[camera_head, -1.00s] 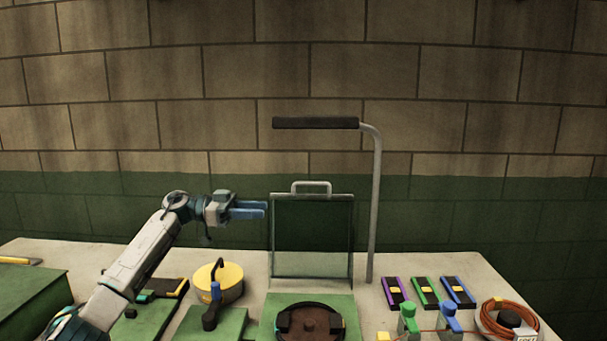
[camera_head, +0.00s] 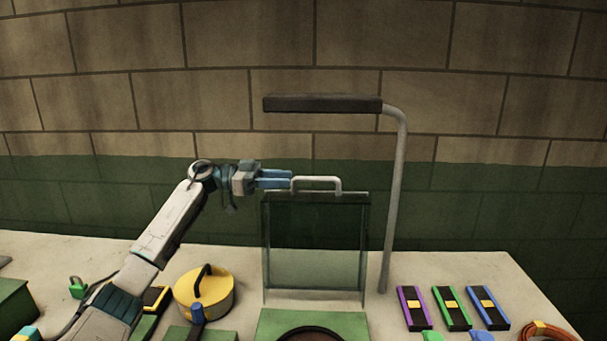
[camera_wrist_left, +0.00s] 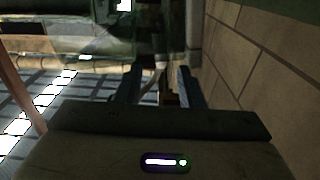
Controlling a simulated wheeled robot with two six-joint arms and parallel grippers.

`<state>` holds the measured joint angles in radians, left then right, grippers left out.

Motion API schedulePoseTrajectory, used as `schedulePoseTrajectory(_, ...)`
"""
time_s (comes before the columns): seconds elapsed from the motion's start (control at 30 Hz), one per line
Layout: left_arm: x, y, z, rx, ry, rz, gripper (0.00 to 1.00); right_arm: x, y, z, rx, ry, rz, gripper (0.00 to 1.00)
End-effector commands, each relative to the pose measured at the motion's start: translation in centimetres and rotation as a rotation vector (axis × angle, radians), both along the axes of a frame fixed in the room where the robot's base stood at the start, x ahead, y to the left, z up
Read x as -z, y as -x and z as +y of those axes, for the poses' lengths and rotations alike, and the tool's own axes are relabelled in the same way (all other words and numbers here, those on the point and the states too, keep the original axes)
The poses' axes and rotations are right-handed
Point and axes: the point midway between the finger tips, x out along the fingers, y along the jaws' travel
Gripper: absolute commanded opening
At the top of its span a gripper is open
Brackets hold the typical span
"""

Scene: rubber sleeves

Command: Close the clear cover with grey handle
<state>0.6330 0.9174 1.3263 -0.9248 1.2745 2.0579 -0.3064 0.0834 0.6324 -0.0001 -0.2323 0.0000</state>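The clear cover (camera_head: 315,235) stands upright at the back of a green base (camera_head: 290,325) in the head view. Its grey handle (camera_head: 316,180) is on its top edge. My left gripper (camera_head: 290,178) points right, with its fingertips at the left end of the handle. In the left wrist view its two blue fingers (camera_wrist_left: 160,85) are spread apart. A pale shape between them may be the handle, but it is too dark to tell. Whether the fingers touch the handle is unclear. My right gripper is in neither view.
A grey post with a dark bar (camera_head: 322,103) rises right of the cover. Purple, green and blue blocks (camera_head: 450,308) lie at right. A tiled wall is behind the table.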

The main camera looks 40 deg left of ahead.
Motion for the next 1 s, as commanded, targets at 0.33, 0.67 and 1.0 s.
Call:
schedulePoseTrajectory(0.33,-0.2,-2.8,-4.6,0.001,0.002,-0.001,0.34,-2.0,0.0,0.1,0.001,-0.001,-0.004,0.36)
schedulePoseTrajectory(0.67,0.0,-3.1,-5.1,-0.001,-0.001,-0.001,0.34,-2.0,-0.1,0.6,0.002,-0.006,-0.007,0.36)
schedulePoseTrajectory(1.0,0.0,-3.1,-5.1,-0.001,-0.001,-0.001,0.0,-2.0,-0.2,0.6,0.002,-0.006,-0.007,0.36)
